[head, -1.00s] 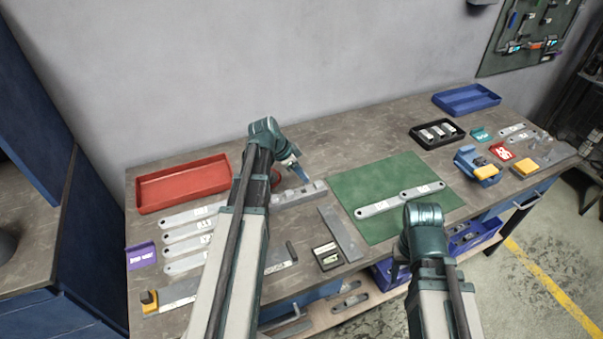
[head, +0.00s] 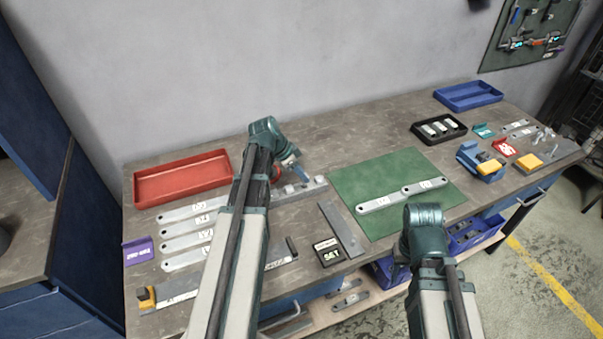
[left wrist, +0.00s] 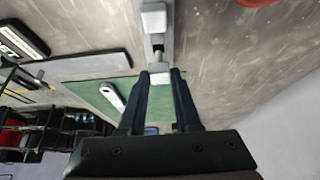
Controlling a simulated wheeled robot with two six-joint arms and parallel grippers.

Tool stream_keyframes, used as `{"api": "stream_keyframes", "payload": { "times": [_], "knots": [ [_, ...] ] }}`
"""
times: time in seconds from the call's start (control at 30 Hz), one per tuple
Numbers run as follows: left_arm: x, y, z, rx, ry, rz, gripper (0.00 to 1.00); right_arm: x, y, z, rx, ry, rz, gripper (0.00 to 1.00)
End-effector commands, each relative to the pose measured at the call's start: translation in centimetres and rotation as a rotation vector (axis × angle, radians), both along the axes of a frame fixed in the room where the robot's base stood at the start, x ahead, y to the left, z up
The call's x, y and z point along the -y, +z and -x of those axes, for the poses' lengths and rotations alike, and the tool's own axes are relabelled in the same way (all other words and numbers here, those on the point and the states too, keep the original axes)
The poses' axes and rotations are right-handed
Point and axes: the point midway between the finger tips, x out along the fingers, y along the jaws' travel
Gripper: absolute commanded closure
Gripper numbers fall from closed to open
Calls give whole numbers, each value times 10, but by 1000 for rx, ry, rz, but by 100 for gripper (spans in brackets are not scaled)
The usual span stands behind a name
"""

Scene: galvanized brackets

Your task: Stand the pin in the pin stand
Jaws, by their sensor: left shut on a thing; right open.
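The pin stand (head: 314,188), a grey bar with raised light blocks, lies left of the green mat. I cannot tell whether the pin touches the stand. My right gripper (head: 399,268) is mostly hidden by its arm, near the table's front edge, seemingly empty.
A grey flat bar (head: 342,230) and a black SET block (head: 328,253) lie near the front. A red tray (head: 182,178) and several brackets are at the left. Blue and black trays stand at the right.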

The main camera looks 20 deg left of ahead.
Motion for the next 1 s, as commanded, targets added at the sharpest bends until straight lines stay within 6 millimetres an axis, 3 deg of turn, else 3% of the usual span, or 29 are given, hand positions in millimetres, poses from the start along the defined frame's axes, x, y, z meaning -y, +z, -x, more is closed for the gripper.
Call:
{"api": "stream_keyframes", "payload": {
  "times": [1.0],
  "knots": [
    [0, -23, 0, 0, 0, 0, 100, 0, -23, 0, 0, 0, 0, 50]
  ]
}}
